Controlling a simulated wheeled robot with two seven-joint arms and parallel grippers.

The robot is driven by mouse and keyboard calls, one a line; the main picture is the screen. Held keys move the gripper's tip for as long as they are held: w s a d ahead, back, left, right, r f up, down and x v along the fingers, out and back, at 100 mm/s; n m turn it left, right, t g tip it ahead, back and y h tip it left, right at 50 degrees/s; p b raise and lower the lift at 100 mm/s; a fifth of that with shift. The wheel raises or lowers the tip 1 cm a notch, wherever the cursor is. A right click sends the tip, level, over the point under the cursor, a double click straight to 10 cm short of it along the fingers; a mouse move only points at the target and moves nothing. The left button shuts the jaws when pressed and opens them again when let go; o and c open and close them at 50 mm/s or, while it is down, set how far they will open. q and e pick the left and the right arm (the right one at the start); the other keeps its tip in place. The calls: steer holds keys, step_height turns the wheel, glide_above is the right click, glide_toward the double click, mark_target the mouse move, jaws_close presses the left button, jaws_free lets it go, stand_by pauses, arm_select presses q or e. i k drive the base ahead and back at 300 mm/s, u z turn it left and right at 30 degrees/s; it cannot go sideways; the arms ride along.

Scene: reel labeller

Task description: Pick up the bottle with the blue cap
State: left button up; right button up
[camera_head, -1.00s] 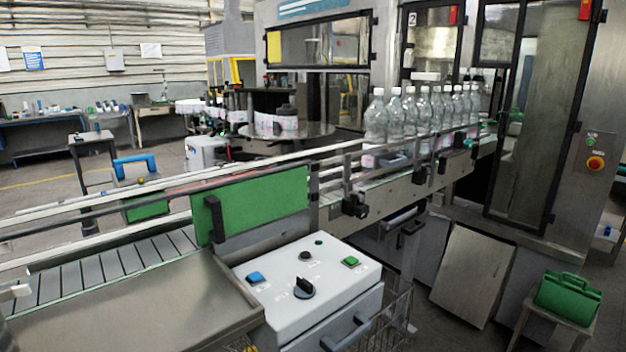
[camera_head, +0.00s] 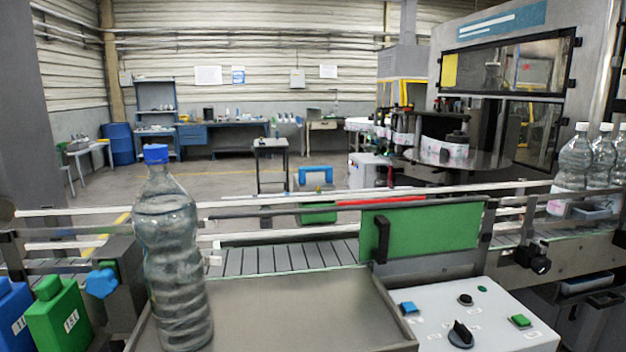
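A clear ribbed bottle with a blue cap (camera_head: 172,262) stands upright at the left, at the left end of a flat metal tray (camera_head: 290,312) in front of the conveyor. Its blue cap (camera_head: 156,153) is on top. No gripper touches it. Neither of my grippers shows in the head view.
The conveyor (camera_head: 290,258) with guide rails runs behind the tray. A green panel (camera_head: 425,236) and a white control box (camera_head: 480,325) stand at the right. Blue and green containers (camera_head: 58,315) sit left of the bottle.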

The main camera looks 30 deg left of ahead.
mark_target(164, 217)
steer(key=u, duration=0.45)
steer(key=k, duration=0.75)
steer(key=u, duration=1)
steer(key=i, duration=0.5)
